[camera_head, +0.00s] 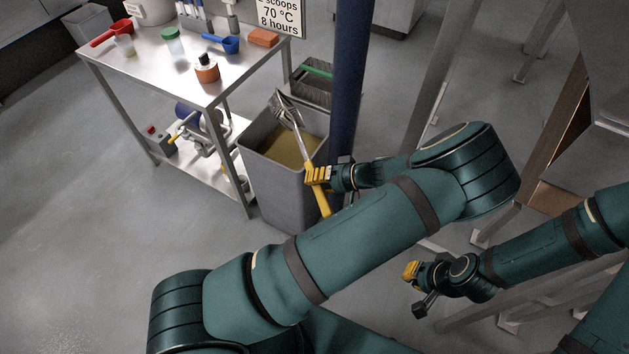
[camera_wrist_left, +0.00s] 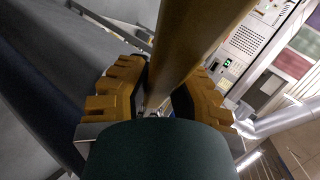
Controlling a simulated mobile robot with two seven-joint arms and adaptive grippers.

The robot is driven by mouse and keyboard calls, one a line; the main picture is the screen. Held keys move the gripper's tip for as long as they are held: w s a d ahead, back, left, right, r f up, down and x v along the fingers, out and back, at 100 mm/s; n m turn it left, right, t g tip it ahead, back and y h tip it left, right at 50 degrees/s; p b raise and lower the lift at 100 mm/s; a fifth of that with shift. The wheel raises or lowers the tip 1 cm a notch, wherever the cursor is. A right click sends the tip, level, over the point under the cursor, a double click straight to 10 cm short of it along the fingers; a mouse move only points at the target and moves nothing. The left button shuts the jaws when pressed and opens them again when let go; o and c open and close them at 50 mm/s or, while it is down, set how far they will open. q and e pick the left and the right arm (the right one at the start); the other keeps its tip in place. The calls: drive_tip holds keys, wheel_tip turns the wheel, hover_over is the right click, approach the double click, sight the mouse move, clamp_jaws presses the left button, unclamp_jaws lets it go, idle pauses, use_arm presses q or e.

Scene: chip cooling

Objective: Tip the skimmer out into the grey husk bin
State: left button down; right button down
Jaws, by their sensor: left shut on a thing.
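My left gripper (camera_head: 318,176) is shut on the yellow handle of the skimmer (camera_head: 301,138). The skimmer slants up and away, with its metal head at the upper left, over the back part of the grey husk bin (camera_head: 278,193). I cannot tell whether anything lies in the head. The bin stands on the floor and holds a yellow-brown mass. In the left wrist view the handle (camera_wrist_left: 190,45) passes between both yellow fingers (camera_wrist_left: 155,95). My right gripper (camera_head: 416,288) looks open and empty, low at the right, away from the bin.
A dark blue post (camera_head: 349,80) stands close to the bin's right side. A steel table (camera_head: 150,68) with scoops, jars and an orange block is to the left. A grey crate with a green item (camera_head: 312,85) sits behind the bin. The floor at left is clear.

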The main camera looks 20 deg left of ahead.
use_arm(q)
drive_tip(key=shift+f+m+g+y+b, duration=0.35)
drive_tip(key=shift+m+y+b, duration=0.25)
drive_tip(key=shift+y, duration=0.5)
drive_tip(key=shift+r+m+g+y, duration=0.1)
drive_tip(key=shift+m+g+y, duration=0.25)
drive_tip(key=shift+y, duration=0.25)
drive_tip(key=m+y, duration=0.2)
drive_tip(key=y, duration=0.1)
drive_tip(key=shift+d+y, duration=0.15)
drive_tip(key=shift+y, duration=0.25)
